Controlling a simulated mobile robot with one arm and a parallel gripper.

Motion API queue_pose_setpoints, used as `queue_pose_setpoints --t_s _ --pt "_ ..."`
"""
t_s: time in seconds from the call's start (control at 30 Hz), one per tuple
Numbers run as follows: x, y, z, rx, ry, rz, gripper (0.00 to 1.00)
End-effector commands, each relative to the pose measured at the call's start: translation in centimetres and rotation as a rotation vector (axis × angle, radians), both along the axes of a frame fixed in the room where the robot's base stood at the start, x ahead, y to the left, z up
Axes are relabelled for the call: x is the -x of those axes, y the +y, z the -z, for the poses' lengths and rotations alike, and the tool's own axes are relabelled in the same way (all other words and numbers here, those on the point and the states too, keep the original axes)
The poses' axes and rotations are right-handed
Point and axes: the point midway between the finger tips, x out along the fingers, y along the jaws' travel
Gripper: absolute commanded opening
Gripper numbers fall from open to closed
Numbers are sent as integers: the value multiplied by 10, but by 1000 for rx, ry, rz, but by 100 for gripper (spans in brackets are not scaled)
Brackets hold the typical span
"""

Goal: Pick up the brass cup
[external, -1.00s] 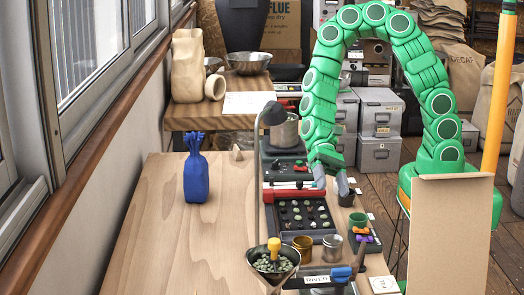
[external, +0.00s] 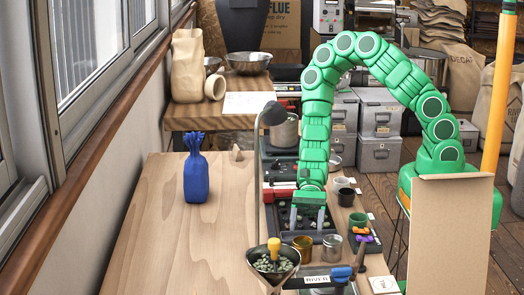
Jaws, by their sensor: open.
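The brass cup (external: 302,249) stands upright on the bench, left of a silver cup (external: 331,248). My gripper (external: 307,224) is open and empty, its two grey fingers pointing down over the black tray, just behind the brass cup. The gripper appears apart from the cup, though the height gap is hard to judge. My green arm covers part of the tray.
A funnel (external: 273,268) with green beans and a yellow-handled tool stands front left, beside a thin lamp post (external: 257,190). Green (external: 358,220) and black (external: 346,197) cups stand right.

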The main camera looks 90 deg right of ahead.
Motion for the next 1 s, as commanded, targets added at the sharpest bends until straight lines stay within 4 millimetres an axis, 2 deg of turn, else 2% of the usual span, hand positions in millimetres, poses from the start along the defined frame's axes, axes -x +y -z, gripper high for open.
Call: queue_pose_setpoints --t_s 0.2,0.47,1.0 --pt "-2 15 6 0 1 -4 69" --pt "-5 25 10 0 0 -3 69" --pt "-17 63 27 2 0 -4 69"
